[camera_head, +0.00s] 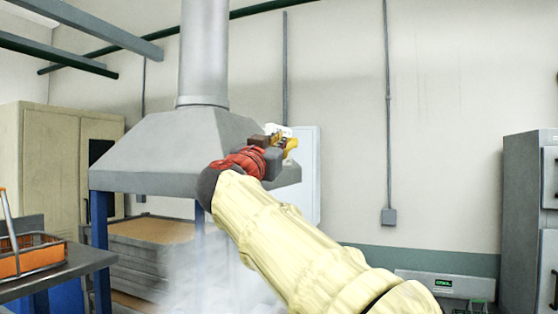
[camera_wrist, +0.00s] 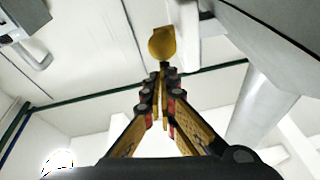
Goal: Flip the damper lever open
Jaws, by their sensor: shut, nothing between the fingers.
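A yellow rounded piece (camera_wrist: 162,43), which looks like the end of the damper lever, shows in the wrist view just past my fingertips. Whether the fingers touch it I cannot tell. My gripper (camera_wrist: 163,72) is shut and empty, its fingers meeting just below the yellow piece in the picture. In the head view my gripper (camera_head: 290,144) is small, at the right side of the grey hood (camera_head: 165,150). The lever's pivot and the rest of its arm cannot be made out there behind my arm and gripper.
A round metal duct (camera_head: 204,50) rises from the hood. A pale wall panel (camera_head: 307,178) is behind my gripper. A dark bench (camera_head: 75,262) with an orange basket (camera_head: 32,257) is at left, and grey cabinets (camera_head: 526,200) at right. Pale smoke hangs below the hood.

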